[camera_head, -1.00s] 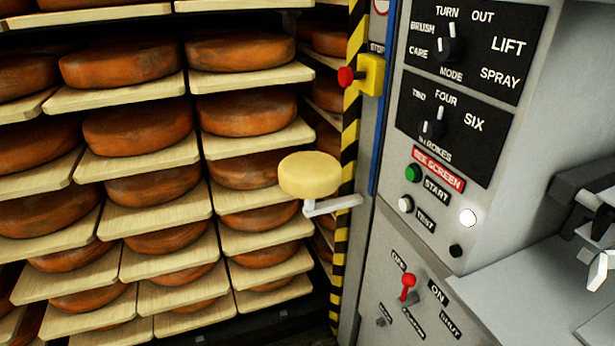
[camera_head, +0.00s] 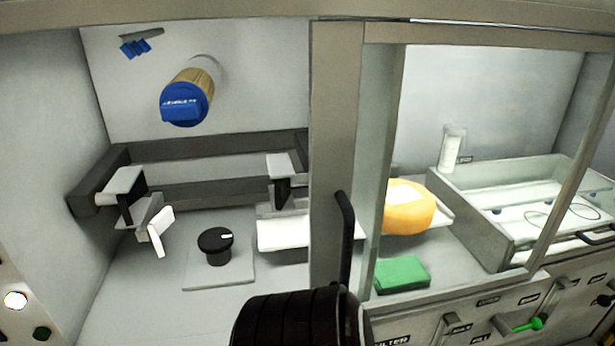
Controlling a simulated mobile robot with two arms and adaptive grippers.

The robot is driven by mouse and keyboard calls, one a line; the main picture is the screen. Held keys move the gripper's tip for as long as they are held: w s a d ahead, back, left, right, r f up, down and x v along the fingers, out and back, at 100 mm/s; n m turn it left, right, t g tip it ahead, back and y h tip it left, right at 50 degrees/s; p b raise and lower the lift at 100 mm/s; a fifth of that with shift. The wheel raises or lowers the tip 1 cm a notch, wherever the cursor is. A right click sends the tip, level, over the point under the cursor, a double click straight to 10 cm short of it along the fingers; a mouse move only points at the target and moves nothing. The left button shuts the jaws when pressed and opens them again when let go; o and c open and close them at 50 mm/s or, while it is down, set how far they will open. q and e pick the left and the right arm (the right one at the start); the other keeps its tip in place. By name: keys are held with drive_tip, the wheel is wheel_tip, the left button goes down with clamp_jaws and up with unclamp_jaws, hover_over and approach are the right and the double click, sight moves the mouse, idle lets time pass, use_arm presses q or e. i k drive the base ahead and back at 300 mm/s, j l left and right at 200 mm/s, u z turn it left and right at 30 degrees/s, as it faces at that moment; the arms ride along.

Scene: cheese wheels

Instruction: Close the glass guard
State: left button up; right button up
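The glass guard (camera_head: 385,150) is a framed pane standing over the right part of the machine's bay. Its upright black handle (camera_head: 345,235) is on the left frame post. The left part of the bay is uncovered. A black ribbed rounded shape (camera_head: 290,318) rises from the bottom edge, just below and left of the handle; it looks like part of my arm, but I cannot tell which arm. No gripper fingers show. I cannot tell whether it touches the handle.
In the left bay are a black knob (camera_head: 215,245), grey-white clamp parts (camera_head: 125,185) and a blue-capped cylinder (camera_head: 185,100). Behind the glass are a yellow cheese wheel (camera_head: 408,207), a green block (camera_head: 402,275) and a shallow tray (camera_head: 480,230). A green lever (camera_head: 530,324) is on the front panel.

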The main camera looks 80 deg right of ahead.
sight(336, 51)
drive_tip(key=z, duration=3.6)
drive_tip(key=k+l, duration=0.2)
drive_tip(key=z, duration=0.05)
